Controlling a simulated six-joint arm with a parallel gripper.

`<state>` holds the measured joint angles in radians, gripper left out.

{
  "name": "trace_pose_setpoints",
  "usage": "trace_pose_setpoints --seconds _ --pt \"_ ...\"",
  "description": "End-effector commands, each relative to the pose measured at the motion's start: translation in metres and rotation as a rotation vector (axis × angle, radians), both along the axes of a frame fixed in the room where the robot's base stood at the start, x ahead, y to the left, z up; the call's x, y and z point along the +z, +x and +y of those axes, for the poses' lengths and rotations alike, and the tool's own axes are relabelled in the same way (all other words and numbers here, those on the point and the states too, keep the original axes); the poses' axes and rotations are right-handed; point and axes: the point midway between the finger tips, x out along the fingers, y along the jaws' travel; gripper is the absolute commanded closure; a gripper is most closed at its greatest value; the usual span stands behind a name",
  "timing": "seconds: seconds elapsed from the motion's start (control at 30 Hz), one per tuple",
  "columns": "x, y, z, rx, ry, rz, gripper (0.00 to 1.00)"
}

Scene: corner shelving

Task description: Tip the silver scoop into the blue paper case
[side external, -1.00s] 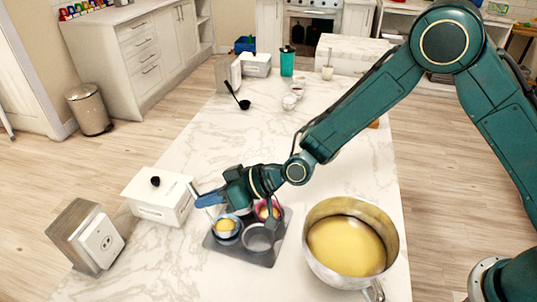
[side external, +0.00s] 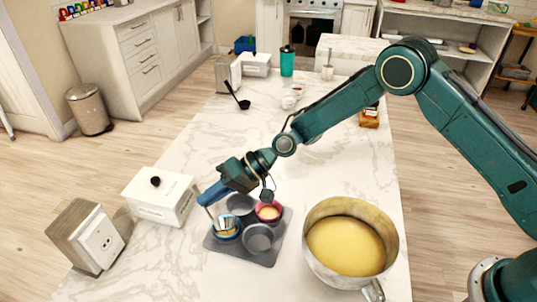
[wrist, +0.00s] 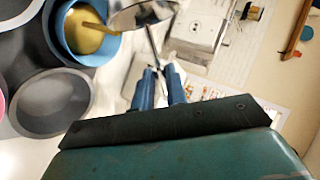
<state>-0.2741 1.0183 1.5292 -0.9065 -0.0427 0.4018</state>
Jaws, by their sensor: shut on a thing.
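The blue paper case (side external: 238,236) sits in the front-left cup of the dark muffin tray (side external: 270,254). Yellow batter is inside it, clear in the wrist view (wrist: 75,35). My gripper (side external: 208,198) is shut on the thin handle of the silver scoop (side external: 226,221). The scoop is tilted over the blue case. In the wrist view the scoop bowl (wrist: 143,14) overlaps the case's right edge, and a yellow strand appears to run from near it to the batter. The scoop's inside is mostly hidden.
A pink case (side external: 268,212) with yellow batter is in the back-right cup; the other two cups look empty. A large pot of yellow batter (side external: 345,245) stands right of the tray. A white box (side external: 160,197) and a socket block (side external: 87,236) stand left.

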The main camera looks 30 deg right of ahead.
Motion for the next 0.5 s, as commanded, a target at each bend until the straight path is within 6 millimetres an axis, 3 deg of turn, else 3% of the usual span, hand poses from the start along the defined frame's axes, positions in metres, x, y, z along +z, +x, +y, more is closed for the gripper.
trace_pose_setpoints --seconds 0.5 --pt "-0.024 0.009 -0.003 0.0 0.106 0.292 1.0"
